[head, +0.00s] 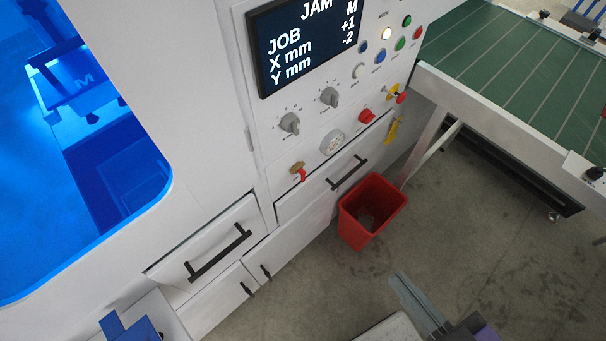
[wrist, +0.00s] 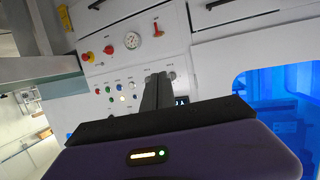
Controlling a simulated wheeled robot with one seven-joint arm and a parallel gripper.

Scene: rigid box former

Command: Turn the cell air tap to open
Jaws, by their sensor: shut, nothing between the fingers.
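The air tap (head: 298,169) is a small brass valve with a red lever, low on the white panel, left of the round gauge. Its lever hangs roughly downward in the head view. In the wrist view, which sees the panel roughly upside down, the tap's red lever (wrist: 155,28) shows near the top, beside the gauge. My gripper (head: 403,283) is at the bottom of the head view, well away from the tap and in front of the panel. Its fingers (wrist: 157,90) are together and empty. They hide part of the panel and most of the screen in the wrist view.
The gauge (head: 332,142), grey rotary knobs (head: 289,123) and a red knob (head: 367,116) are near the tap. A drawer handle (head: 347,173) sticks out below right. A red bin (head: 366,217) stands on the floor. A green conveyor (head: 510,60) is at right.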

